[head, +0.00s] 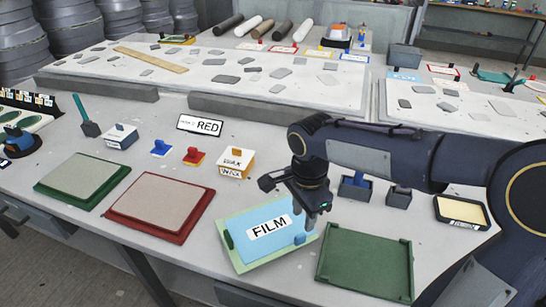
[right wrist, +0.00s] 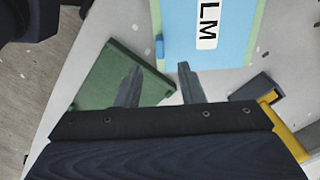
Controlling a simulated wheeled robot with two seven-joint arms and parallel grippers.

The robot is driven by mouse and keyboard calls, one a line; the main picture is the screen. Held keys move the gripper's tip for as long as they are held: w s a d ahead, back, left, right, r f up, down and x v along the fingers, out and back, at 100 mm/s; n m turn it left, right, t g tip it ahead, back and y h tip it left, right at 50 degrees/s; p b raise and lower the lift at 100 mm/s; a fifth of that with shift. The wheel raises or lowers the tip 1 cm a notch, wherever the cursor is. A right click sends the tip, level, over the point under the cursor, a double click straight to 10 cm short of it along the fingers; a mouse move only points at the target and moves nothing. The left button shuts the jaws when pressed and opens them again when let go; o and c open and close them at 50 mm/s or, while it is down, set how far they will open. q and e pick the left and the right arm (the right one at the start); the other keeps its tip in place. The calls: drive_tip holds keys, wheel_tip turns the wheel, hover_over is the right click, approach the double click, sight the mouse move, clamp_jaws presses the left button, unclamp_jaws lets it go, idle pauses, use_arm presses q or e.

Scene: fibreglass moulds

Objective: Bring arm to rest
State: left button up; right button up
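My right arm reaches in from the right over the table. My right gripper (head: 312,212) hangs just above the right part of a light-blue sheet labelled FILM (head: 250,240), on a pale green-edged board. In the right wrist view its two fingers (right wrist: 160,82) are apart with nothing between them. That view also shows the blue FILM sheet (right wrist: 182,45) and the dark green panel (right wrist: 108,80) beyond the fingers. I cannot tell from the head view how close the fingertips are to the sheet. My left gripper is not in view.
A green flat mould (head: 365,264) lies right of the sheet. A red-framed mould (head: 180,238) and green-framed one (head: 58,200) lie left. A WAX box (head: 236,163), blue holder (head: 354,190) and yellow-topped black tray (head: 461,211) stand behind. Little bare table separates them.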

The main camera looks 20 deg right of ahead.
drive_tip(key=s+d+r+n+t+y+p, duration=0.1)
drive_tip(key=s+n+t, duration=0.4)
drive_tip(key=s+n, duration=0.9)
drive_tip(key=shift+s+d+r+t+y+p, duration=0.35)
drive_tip(key=shift+s+r+y, duration=0.4)
drive_tip(key=shift+y, duration=0.65)
drive_tip(key=shift+a+f, duration=0.1)
